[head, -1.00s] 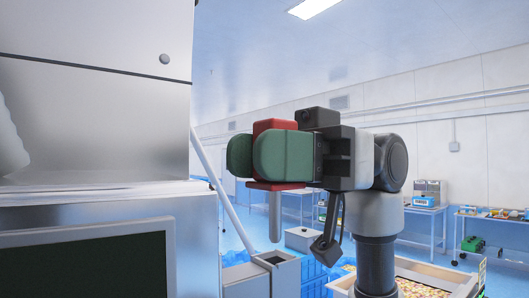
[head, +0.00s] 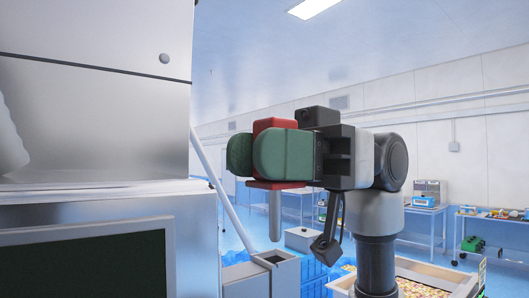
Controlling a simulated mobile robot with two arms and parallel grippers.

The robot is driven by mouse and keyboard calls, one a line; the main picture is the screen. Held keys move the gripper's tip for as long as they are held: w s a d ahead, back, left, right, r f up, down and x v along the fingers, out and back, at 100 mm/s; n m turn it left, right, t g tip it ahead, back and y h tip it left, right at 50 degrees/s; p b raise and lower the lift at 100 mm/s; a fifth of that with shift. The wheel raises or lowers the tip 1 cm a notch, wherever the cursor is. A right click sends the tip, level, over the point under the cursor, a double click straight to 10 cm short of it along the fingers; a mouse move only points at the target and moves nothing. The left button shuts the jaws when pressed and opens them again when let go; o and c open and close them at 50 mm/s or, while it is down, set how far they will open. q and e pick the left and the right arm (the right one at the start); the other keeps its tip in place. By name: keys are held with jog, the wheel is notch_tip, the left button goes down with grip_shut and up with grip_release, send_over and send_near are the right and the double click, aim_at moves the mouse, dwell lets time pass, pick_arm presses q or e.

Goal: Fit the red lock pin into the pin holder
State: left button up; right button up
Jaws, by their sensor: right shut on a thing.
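The red lock pin (head: 276,124) has a red block-like head and a grey shaft (head: 275,215) that hangs straight down. My right gripper (head: 256,154) is shut on the red head, with its green padded fingers on either side of it. The fingers hide the middle of the head. Below the shaft is a grey open-topped square box (head: 272,260), which may be the pin holder. The shaft's lower end appears above the box's opening in the picture; I cannot tell the depth between them. My left gripper is not in view.
A large steel machine (head: 95,120) with a dark screen (head: 85,268) fills the left side. A slanted grey bar (head: 222,195) runs down beside it. Blue crates (head: 314,280) and a bin of snack pieces (head: 410,268) stand low at the right. Tables stand along the far wall.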

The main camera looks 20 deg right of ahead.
aim_at(280, 222)
jog(key=shift+f+b, duration=2.35)
jog(key=shift+f, duration=0.5)
jog(key=o, duration=0.9)
jog(key=b+v, duration=0.3)
jog(key=v, duration=0.7)
jog(key=shift+w+d, duration=0.15)
jog(key=shift+d, duration=0.25)
jog(key=shift+f, duration=0.1)
